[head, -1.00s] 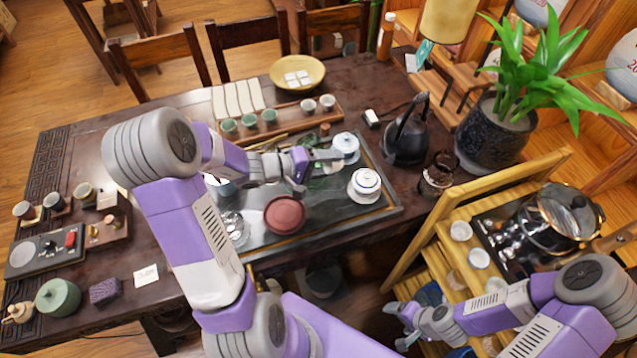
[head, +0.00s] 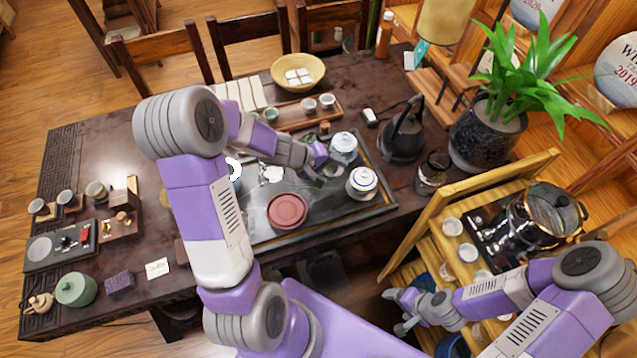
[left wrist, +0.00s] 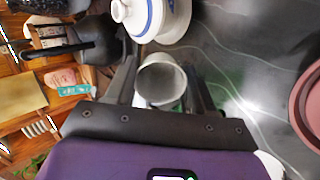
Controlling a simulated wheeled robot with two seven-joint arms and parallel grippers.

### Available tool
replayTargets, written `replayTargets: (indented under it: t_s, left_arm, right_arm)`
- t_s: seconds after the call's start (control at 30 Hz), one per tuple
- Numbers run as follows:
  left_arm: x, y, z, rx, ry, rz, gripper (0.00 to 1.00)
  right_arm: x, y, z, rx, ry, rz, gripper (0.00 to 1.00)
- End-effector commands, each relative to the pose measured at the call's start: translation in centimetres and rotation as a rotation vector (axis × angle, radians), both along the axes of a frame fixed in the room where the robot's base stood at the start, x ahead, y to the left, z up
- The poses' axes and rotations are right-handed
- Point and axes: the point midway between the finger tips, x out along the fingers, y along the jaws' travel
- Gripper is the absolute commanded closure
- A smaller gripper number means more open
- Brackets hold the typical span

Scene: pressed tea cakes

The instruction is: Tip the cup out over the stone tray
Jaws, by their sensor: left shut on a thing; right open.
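A small pale grey cup (left wrist: 160,82) sits between the two fingers of my left gripper (left wrist: 158,95) in the left wrist view, with its open mouth and inside showing. In the head view my left gripper (head: 328,168) is shut on it above the dark stone tray (head: 332,208), left of the blue-and-white lidded bowl. The cup is partly hidden by the fingers there, and its exact tilt is unclear. No liquid can be made out. My right gripper (head: 413,312) is open and empty at the lower right, beside the wooden cart.
On the tray are a reddish round dish (head: 287,210), a blue-and-white lidded bowl (head: 361,182) and a second lidded bowl (head: 343,147). A black kettle (head: 404,138) stands right of the tray. A wooden cart (head: 430,230) stands at the right.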

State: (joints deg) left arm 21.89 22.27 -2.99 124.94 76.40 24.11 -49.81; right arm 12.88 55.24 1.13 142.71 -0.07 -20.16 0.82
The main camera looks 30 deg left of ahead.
Motion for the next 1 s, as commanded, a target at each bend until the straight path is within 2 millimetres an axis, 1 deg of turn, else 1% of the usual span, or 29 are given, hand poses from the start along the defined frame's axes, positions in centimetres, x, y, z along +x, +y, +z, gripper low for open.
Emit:
replayTargets:
  t_s: [0.03, 1.0]
  left_arm:
    - [0.1, -0.1, 0.6, 0.011, 0.011, -0.003, 0.77]
    - [1.6, -1.6, 2.3, 0.16, 0.193, -0.005, 0.77]
  right_arm:
    - [0.0, 0.0, 1.0, 0.0, 0.0, 0.0, 0.2]
    - [0.0, 0.0, 11.3, 0.0, 0.0, 0.0, 0.2]
